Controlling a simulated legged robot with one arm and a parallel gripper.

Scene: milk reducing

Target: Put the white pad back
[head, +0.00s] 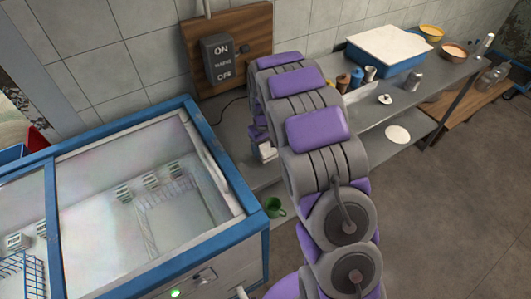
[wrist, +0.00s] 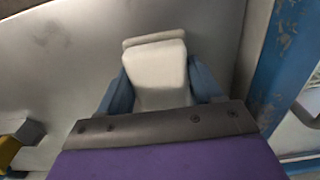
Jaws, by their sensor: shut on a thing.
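My gripper (wrist: 160,80) is shut on a white pad (wrist: 158,76), a thick rounded block with a lip at its far end. One blue finger presses on each side of it in the wrist view. In the head view, a small part of the white pad (head: 266,152) shows past my purple and grey arm, above the grey metal counter (head: 228,128) between the freezer and the wall. My arm hides most of the gripper there. I cannot tell whether the pad touches the counter.
A blue-framed glass-top freezer (head: 150,125) stands close on the left. A switch board (head: 218,58) hangs behind. A green mug (head: 275,207) is near the freezer's corner. On the right are a blue tub (head: 388,66), small pots and a white disc (head: 398,135) on the lower shelf.

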